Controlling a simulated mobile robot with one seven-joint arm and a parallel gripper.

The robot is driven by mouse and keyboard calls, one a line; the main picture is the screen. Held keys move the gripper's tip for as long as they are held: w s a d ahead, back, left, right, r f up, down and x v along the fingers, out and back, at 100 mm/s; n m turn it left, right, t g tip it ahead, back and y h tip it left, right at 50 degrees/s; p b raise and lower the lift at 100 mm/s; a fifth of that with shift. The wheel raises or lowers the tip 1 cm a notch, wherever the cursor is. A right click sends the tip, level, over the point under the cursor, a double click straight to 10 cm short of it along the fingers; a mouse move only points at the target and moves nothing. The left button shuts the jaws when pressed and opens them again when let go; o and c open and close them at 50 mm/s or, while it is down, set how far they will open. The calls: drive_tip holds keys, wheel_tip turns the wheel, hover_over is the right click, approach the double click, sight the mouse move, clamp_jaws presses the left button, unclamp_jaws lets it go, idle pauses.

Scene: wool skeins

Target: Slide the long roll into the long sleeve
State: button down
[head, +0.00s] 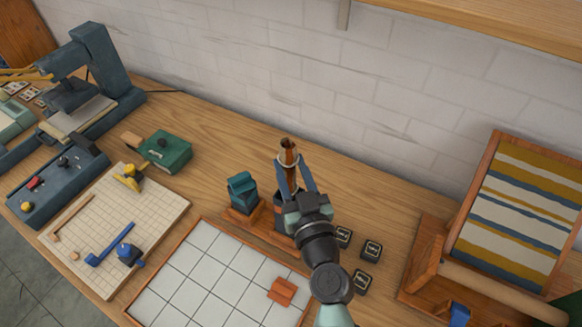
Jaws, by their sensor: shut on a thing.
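My gripper (289,161), with two blue fingers, is shut on a brown roll (288,148) near the middle of the head view. The roll stands roughly upright, and its top end shows above the fingertips. A pale band circles it near the fingers. Below the fingers, a dark block with an orange patch (282,211) is partly hidden by my gripper. I cannot tell whether the roll's lower end is inside it or apart from it. No long sleeve can be made out for sure.
A teal block on a wooden base (241,190) stands close left of my gripper. Small black labelled blocks (371,250) lie to the right. A white tiled tray (200,275) holds an orange piece (282,291). A striped loom (515,215) stands at the right, and a wall runs behind.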

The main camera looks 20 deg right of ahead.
wheel_tip(320, 180, down, 9)
drive_tip(key=b, duration=1)
drive_tip(key=shift+f, duration=0.1)
drive_tip(key=shift+c, duration=1.9)
unclamp_jaws()
drive_tip(key=s+a+b, duration=0.1)
drive_tip(key=s+b, duration=0.4)
drive_tip(key=s, duration=0.7)
drive_tip(key=shift+s+a, duration=0.3)
drive_tip(key=shift+s, duration=0.1)
